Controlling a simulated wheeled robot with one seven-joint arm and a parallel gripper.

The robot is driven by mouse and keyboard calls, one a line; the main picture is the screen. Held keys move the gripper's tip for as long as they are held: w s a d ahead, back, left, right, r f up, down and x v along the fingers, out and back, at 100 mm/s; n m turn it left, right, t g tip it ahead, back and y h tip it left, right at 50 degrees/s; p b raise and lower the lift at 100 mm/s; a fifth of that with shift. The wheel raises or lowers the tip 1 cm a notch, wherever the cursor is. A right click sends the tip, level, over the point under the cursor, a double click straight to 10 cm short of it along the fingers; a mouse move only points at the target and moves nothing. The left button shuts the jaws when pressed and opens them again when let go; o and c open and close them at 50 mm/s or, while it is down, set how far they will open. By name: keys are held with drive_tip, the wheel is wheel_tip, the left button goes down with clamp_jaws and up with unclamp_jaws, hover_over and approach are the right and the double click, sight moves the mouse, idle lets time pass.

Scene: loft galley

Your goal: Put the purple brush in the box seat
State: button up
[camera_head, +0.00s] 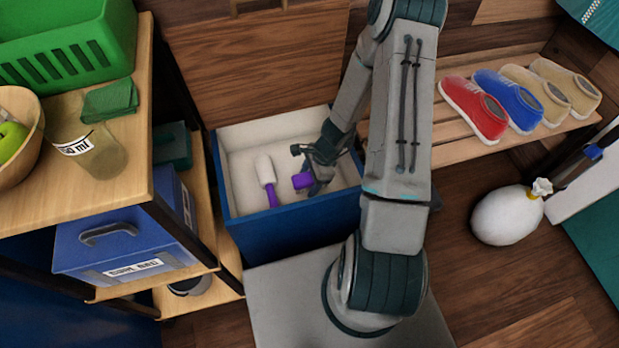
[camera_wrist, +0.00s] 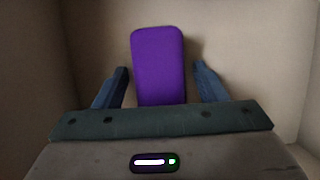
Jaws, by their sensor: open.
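The box seat (camera_head: 300,225) is a blue box with a cream lining, and it stands open in the head view. My gripper (camera_head: 308,170) is down inside it, toward the right of the opening. The purple brush (camera_head: 302,181) shows at the gripper's fingers, inside the box. In the wrist view the brush (camera_wrist: 158,58) is a rounded purple block lying between the two open fingers, with a gap on each side. Its near end is hidden behind the gripper body. I cannot tell whether it rests on the box floor.
A white roller with a purple handle (camera_head: 266,180) lies in the box, left of my gripper. A wooden shelf unit (camera_head: 150,165) stands close on the left. A slatted shoe rack (camera_head: 455,145) and a white bag (camera_head: 505,216) are on the right.

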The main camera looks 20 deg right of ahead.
drive_tip(key=p+v, duration=0.5)
drive_tip(key=v, duration=0.8)
drive_tip(key=s+a+r+n+h, duration=0.1)
drive_tip(key=a+r+n, duration=0.1)
drive_tip(key=r+n, duration=0.35)
drive_tip(key=s+a+r+n, duration=0.2)
drive_tip(key=r+n, duration=0.1)
drive_tip(key=r, duration=0.6)
drive_tip(key=s+r+n+t+h, duration=0.1)
drive_tip(key=s+r+n+h, duration=0.2)
drive_tip(key=s+r+n, duration=0.6)
wheel_tip(320, 180, up, 4)
drive_tip(key=shift+s+a+f+n, duration=0.2)
drive_tip(key=shift+s+a+n, duration=0.15)
drive_tip(key=shift+s+a, duration=0.15)
drive_tip(key=shift+c, duration=0.4)
